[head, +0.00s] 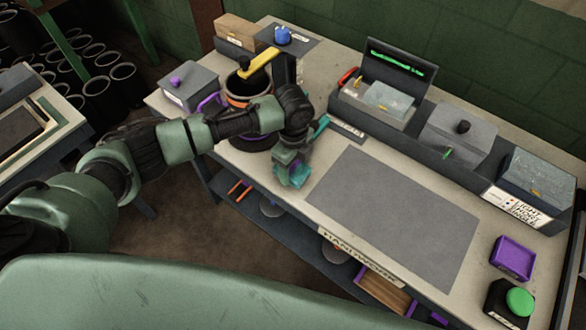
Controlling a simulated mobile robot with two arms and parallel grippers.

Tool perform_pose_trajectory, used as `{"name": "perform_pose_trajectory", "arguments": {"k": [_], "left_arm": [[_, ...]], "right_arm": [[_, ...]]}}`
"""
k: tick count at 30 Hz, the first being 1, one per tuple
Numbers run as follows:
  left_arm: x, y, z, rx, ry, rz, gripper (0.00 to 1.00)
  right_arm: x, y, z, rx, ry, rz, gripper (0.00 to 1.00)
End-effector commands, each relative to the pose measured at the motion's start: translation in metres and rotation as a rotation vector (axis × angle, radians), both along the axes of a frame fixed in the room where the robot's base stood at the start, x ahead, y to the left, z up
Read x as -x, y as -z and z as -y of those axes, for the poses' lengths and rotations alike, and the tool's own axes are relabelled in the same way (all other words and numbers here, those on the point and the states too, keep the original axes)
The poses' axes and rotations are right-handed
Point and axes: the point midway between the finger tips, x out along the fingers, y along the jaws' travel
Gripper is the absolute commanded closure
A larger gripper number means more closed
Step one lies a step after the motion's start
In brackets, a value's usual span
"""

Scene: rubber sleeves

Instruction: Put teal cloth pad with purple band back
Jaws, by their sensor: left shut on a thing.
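My left arm reaches in from the left over the workbench. Its gripper (290,168) points down near the bench's front edge, left of the grey mat. It is shut on a teal piece (299,176), which looks like the teal cloth pad. The gripper hides part of it and I cannot make out a purple band on it. My right gripper is out of view.
A grey mat (392,215) lies bare on the workbench. A purple tray (513,258) and a green button (519,301) are at the right. Grey boxes (457,135) line the back. A dark round fixture with a yellow lever (258,63) stands behind my forearm.

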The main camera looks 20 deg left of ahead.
Motion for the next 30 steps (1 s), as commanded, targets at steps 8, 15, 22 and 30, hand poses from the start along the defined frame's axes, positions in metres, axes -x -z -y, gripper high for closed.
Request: {"name": "perform_pose_trajectory", "arguments": {"k": [8,15,22,30], "left_arm": [[0.000,0.017,0.000,0.000,0.000,0.001,0.74],[0.000,0.020,0.000,0.000,-0.001,0.000,0.74],[0.000,0.019,0.000,0.000,-0.001,0.000,0.20],[0.000,0.014,0.000,0.001,0.000,0.002,0.20]], "right_arm": [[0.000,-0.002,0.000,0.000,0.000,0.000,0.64],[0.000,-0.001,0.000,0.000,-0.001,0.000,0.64],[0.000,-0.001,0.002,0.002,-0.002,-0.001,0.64],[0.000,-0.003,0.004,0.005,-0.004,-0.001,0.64]]}}
